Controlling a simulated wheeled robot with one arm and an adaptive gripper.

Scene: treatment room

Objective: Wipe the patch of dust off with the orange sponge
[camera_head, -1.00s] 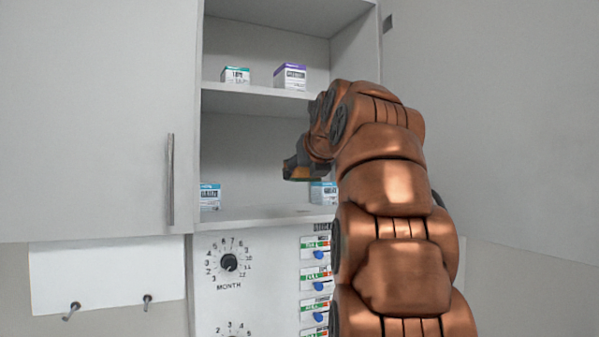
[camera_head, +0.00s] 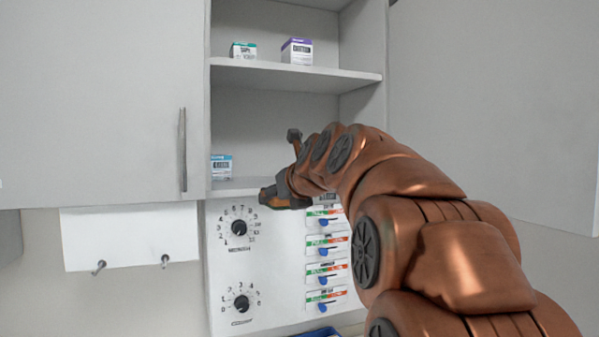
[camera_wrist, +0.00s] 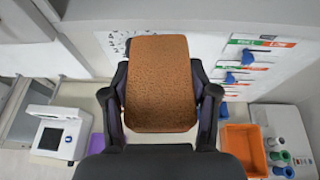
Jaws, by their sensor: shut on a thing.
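My gripper (camera_wrist: 160,92) is shut on the orange sponge (camera_wrist: 158,70), which fills the space between the fingers in the wrist view. In the head view my gripper (camera_head: 272,198) is at the front of the cabinet's lower shelf, just above the dial panel, and only a sliver of the sponge shows. I cannot make out a patch of dust in either current view. My arm hides the right part of the lower shelf.
The open cabinet has an upper shelf (camera_head: 290,75) with two small boxes, and a lower shelf (camera_head: 232,187) with a blue-and-white box (camera_head: 221,167). Below is a panel with dials (camera_head: 239,227) and blue levers. The wrist view shows an orange bin (camera_wrist: 244,149) and a white device (camera_wrist: 62,131) lower down.

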